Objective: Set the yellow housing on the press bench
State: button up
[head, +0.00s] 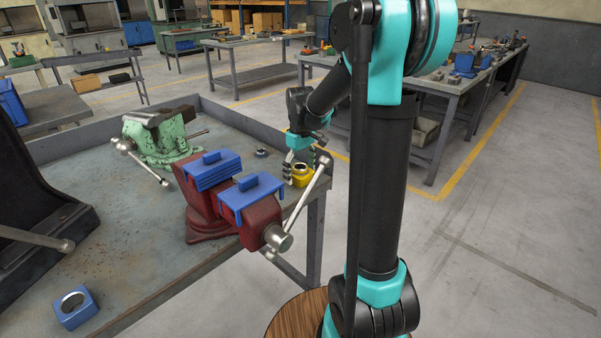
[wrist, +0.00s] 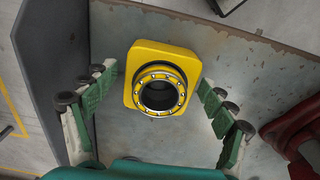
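The yellow housing (head: 301,180) is a squarish block with a round, bolted metal-rimmed bore. It sits at the far right corner of the grey bench (head: 140,235), beside the red vise. In the wrist view the housing (wrist: 138,93) lies bore up on the worn grey surface. My gripper (head: 300,163) is over it, pointing down. In the wrist view the fingers of my gripper (wrist: 160,100) are spread, one on each side, with visible gaps to the housing. Part of the housing is hidden by the fingers in the head view.
A red vise (head: 212,213) with blue jaw covers (head: 252,192) and a long handle stands close to the housing. A green vise (head: 160,138) is behind it. A dark press (head: 40,205) stands at the left. A blue housing (head: 72,315) lies near the front edge.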

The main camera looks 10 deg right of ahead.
jog(key=shift+r, duration=0.1)
notch_tip(320, 180, up, 12)
dwell(0.6)
